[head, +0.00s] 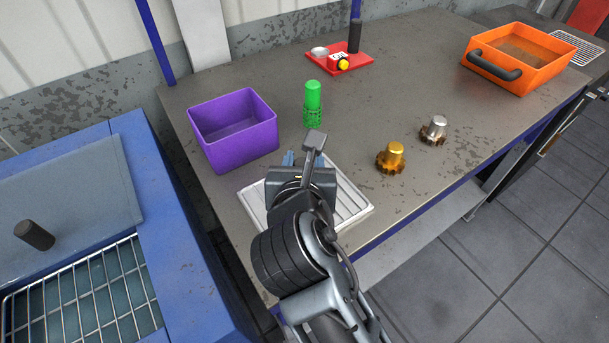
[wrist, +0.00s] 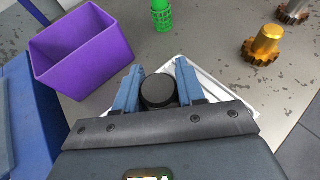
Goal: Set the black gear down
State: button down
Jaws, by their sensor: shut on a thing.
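The black gear (wrist: 158,91) shows in the wrist view as a dark round top between the two blue fingers of my gripper (wrist: 158,86). My gripper is shut on it, over the white ribbed tray (wrist: 212,86) on the table. In the head view my gripper (head: 290,158) is above the same white tray (head: 353,205), and my arm hides the gear. I cannot tell whether the gear touches the tray.
A purple bin (head: 235,146) stands left of the tray. A red board (head: 340,59) and an orange crate (head: 520,58) are farther back. Table between them is clear.

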jog(key=shift+f, duration=1.8)
jog(key=c, duration=0.7)
grip_release()
jog(key=shift+f, duration=0.15)
jog(key=v, duration=1.2)
